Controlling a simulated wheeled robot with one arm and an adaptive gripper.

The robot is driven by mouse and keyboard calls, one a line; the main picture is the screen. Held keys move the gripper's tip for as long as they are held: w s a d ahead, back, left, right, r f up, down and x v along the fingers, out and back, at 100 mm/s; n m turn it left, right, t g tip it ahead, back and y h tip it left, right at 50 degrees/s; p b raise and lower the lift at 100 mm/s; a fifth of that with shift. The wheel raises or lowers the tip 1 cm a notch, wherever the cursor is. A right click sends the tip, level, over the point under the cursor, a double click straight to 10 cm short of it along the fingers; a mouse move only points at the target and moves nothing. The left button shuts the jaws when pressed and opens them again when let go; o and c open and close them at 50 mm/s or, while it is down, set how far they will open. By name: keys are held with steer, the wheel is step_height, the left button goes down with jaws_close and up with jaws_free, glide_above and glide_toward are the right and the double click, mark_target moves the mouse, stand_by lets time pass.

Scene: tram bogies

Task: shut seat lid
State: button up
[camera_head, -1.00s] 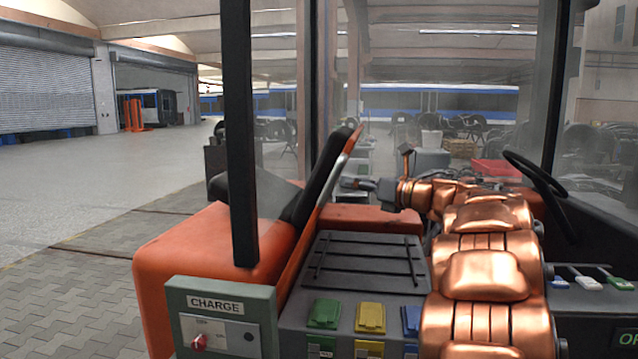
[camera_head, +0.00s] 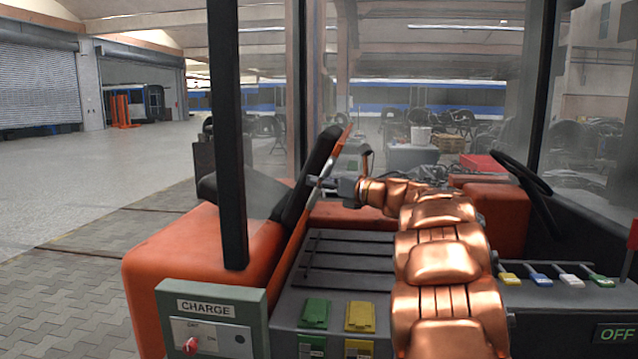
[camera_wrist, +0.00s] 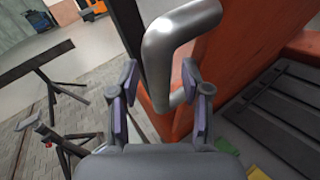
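The seat lid (camera_head: 304,195) is an orange panel with a black cushion (camera_head: 318,165) on its left side. It stands raised and tilted, above the orange seat base (camera_head: 190,262). In the wrist view the lid (camera_wrist: 232,45) shows as an orange face with a bent grey metal handle (camera_wrist: 172,42). My gripper (camera_wrist: 160,88) is open, with its purple-padded fingers on either side of the handle's lower part. I cannot tell whether a pad touches it. In the head view my gripper (camera_head: 345,188) is small and close to the lid's right face.
A black slatted panel (camera_head: 345,265) and green and yellow covers (camera_head: 315,313) lie right of the seat base. A steering wheel (camera_head: 522,175) is at right. Open paved floor (camera_head: 70,300) is at left.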

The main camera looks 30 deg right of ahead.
jaws_close()
stand_by(0.4)
